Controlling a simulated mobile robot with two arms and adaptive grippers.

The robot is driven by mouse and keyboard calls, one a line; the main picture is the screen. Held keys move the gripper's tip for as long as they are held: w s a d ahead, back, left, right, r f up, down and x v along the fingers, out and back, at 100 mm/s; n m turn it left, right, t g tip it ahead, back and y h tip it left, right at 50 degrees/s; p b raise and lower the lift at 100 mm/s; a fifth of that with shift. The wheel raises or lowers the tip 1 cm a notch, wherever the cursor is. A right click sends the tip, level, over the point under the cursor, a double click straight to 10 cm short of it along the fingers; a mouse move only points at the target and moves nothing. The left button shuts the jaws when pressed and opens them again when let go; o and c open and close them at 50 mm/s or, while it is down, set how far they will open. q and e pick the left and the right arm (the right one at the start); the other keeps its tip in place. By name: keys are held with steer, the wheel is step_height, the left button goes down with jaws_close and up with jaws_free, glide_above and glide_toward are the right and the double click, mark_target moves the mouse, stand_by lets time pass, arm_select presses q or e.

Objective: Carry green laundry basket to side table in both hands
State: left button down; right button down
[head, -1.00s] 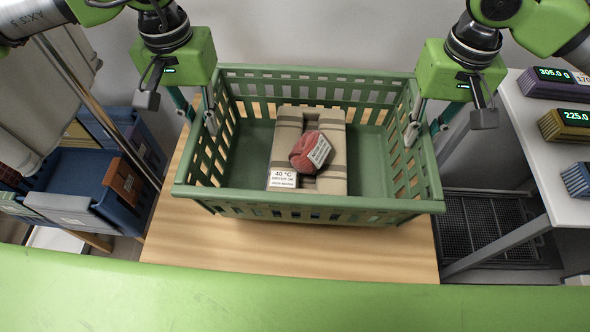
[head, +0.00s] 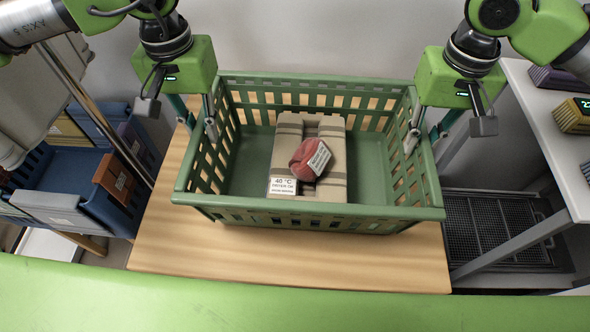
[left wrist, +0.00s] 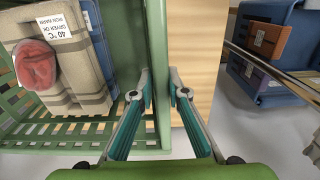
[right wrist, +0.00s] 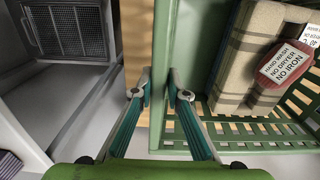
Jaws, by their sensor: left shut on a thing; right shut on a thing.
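The green laundry basket (head: 320,213) is a slatted open crate, roughly level over a light wooden tabletop (head: 290,255). I cannot tell whether its base touches the wood. It holds folded beige cloth (head: 325,130) with dark stripes and a red rolled cloth (head: 306,158), both with white tags. My left gripper (head: 201,124) is shut on the basket's left end wall; its fingers straddle the wall in the left wrist view (left wrist: 159,92). My right gripper (head: 424,138) is shut on the right end wall, also seen in the right wrist view (right wrist: 160,92).
Blue bins (head: 65,180) stand on a rack at the left, with a metal pole (head: 95,110) beside them. A wall is behind.

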arm_select(q)
steer(key=c, duration=2.1)
jaws_free()
steer(key=shift+a+f, duration=0.1)
steer(key=shift+a, duration=0.05)
arm_select(e)
steer(key=c, duration=2.1)
jaws_free()
steer(key=shift+d+f, duration=0.1)
steer(key=shift+d, duration=0.05)
arm_select(q)
steer(key=shift+o, duration=0.6)
arm_select(e)
steer(key=shift+o, duration=0.6)
arm_select(q)
step_height(320, 180, up, 12)
arm_select(e)
step_height(320, 180, up, 12)
